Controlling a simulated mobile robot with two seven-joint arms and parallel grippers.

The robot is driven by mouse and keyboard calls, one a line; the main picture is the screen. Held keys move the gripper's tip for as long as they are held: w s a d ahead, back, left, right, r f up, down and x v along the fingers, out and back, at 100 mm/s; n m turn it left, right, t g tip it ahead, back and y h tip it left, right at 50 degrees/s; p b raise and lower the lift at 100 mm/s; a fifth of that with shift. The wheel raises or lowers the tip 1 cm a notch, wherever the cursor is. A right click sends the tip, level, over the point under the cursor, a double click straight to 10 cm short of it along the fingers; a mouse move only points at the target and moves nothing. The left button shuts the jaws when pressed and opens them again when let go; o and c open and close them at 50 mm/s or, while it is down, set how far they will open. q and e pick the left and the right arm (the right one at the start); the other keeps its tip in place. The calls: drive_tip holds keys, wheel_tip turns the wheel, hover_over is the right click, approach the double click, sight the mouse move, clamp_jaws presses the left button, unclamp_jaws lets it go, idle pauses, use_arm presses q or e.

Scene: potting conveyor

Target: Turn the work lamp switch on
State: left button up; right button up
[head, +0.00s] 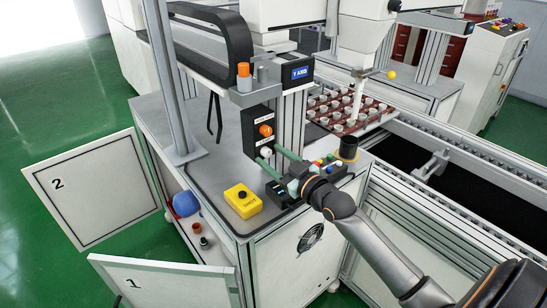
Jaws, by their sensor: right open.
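A black switch box (257,124) is fixed to the metal post at the back of the white cabinet. It carries an orange knob (265,130) above and a white knob (265,152) below. The small labels are too small to read, so I cannot tell which one is the work lamp switch. My right gripper (267,156) reaches in from the right with its green fingers apart. Its fingertips are at the white knob, one on each side in the picture. I cannot tell whether they touch it. My left gripper is out of view.
A yellow box with a black button (242,200) stands on the cabinet top. A panel with coloured buttons (330,166) and a dark cup (348,148) are beside my right wrist. Cabinet doors 2 (95,187) and 1 (165,284) stand open.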

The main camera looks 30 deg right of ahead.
drive_tip(key=shift+c, duration=0.2)
clamp_jaws()
idle(0.4)
